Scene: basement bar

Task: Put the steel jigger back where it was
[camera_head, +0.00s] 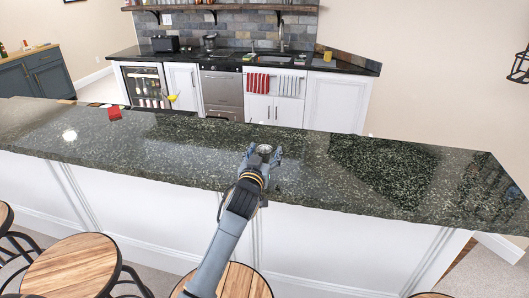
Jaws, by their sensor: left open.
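The steel jigger (264,149) shows as a small, shiny, round metal rim on the dark green granite bar counter (350,180). My left gripper (264,155) reaches over the counter's front edge from below. Its fingers are open, one on each side of the jigger. The gripper hides the jigger's lower part, so I cannot tell whether it touches the counter or the fingers. My right gripper is not in view.
A red item (114,113) lies on the counter at the left. Wooden stools (75,265) stand along the near side. The counter is clear to the right of my gripper. A back counter with a sink, cabinets and striped towels (258,83) stands beyond.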

